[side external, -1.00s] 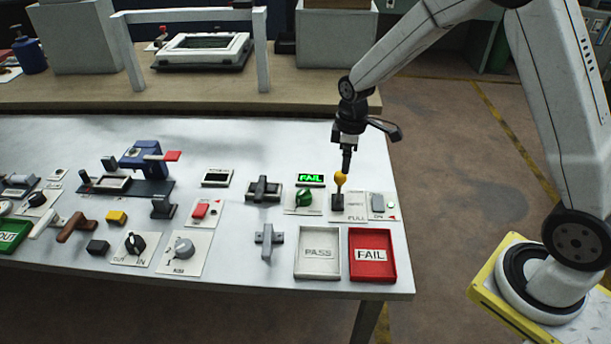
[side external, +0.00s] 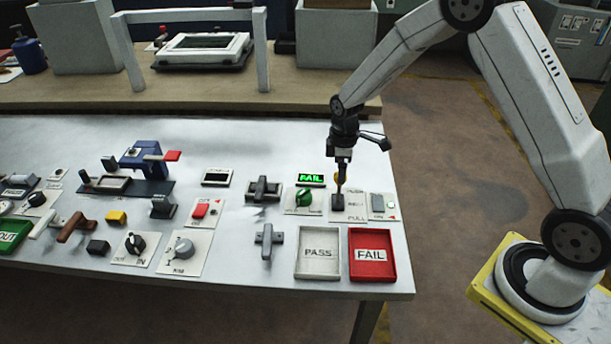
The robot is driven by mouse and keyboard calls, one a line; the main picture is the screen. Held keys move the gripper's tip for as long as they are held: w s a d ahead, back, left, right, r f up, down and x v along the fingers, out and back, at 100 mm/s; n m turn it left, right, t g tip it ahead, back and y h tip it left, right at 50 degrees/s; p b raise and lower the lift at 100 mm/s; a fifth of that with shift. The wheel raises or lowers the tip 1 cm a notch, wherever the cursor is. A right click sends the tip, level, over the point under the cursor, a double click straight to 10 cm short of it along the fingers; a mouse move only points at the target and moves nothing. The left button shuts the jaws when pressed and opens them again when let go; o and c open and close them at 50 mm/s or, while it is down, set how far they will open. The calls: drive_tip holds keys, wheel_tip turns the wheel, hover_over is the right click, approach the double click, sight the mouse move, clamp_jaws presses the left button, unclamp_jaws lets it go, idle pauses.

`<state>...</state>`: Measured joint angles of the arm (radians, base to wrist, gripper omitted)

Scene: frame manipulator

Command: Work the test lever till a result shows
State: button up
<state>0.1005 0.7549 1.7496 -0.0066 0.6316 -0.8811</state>
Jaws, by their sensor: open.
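My gripper (side external: 341,187) is open and points down at the lever. Its fingers overlap the knob and hide part of it; I cannot tell whether they touch it.
In front lie a white PASS tray (side external: 317,274) and a red FAIL tray (side external: 371,275). Several other controls fill the table's left side.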

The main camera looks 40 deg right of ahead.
sight(339, 188)
drive_tip(key=shift+f, duration=1.95)
drive_tip(key=shift+c, duration=0.2)
clamp_jaws()
